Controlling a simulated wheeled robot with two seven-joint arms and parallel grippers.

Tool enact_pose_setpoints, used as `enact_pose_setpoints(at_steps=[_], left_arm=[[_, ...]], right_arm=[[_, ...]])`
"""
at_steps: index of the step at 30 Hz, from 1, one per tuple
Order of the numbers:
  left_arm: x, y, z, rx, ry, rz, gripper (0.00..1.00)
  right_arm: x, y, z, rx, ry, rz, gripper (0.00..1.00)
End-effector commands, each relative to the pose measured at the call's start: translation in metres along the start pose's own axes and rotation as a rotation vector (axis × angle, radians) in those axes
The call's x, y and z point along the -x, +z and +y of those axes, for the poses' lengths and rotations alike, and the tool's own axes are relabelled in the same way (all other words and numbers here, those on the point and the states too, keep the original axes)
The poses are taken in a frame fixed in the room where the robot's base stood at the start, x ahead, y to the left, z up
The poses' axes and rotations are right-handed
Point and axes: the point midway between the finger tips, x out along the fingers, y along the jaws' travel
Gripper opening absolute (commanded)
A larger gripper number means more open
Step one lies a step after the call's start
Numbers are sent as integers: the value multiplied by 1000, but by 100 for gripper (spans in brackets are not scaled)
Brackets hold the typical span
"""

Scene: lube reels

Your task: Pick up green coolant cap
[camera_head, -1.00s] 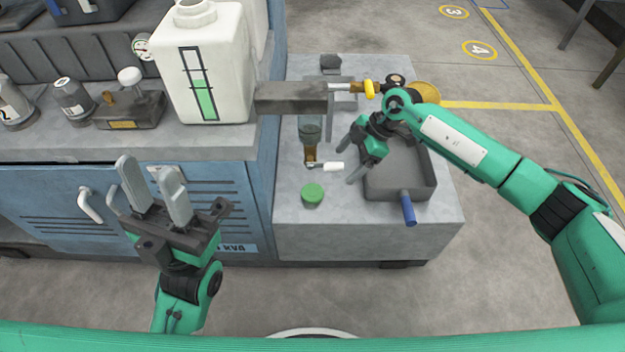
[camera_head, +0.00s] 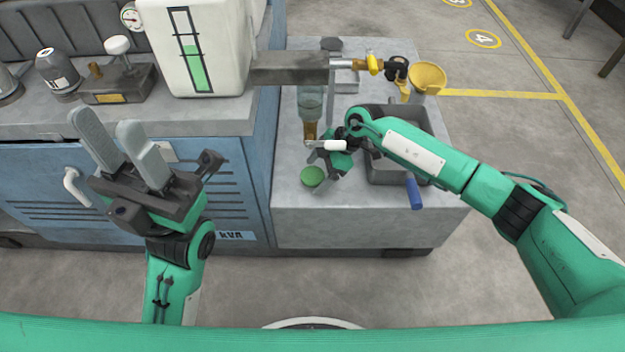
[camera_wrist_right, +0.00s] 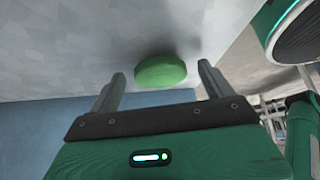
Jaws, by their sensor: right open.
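The green coolant cap (camera_head: 312,176) is a round green cap on the grey bench top, near its front left part. It also shows in the right wrist view (camera_wrist_right: 161,70), lying between the lines of the two fingers and just beyond their tips. My right gripper (camera_head: 322,168) is open and empty, close beside the cap on its far right side. Its fingers (camera_wrist_right: 160,80) show apart in the right wrist view. My left gripper (camera_head: 105,128) is open and empty, raised in front of the blue cabinet, far to the left of the cap.
A glass tube with a brown lower end and white handle (camera_head: 310,104) stands just behind the cap. A yellow funnel (camera_head: 428,76) and white tank (camera_head: 205,60) stand further back. The bench front is clear.

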Motion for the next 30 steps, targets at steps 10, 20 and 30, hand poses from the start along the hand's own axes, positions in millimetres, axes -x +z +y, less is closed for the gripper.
enact_pose_setpoints(at_steps=[10, 20, 30], left_arm=[[-2, -1, 0, 0, 2, 9, 36], [-1, -1, 0, -1, 2, 9, 36], [-5, 0, 0, 0, 0, 4, 36]], right_arm=[[-5, -1, 0, 1, 1, 0, 75], [-4, -1, 0, 1, 1, 1, 32], [3, -6, 0, 1, 1, 1, 32]])
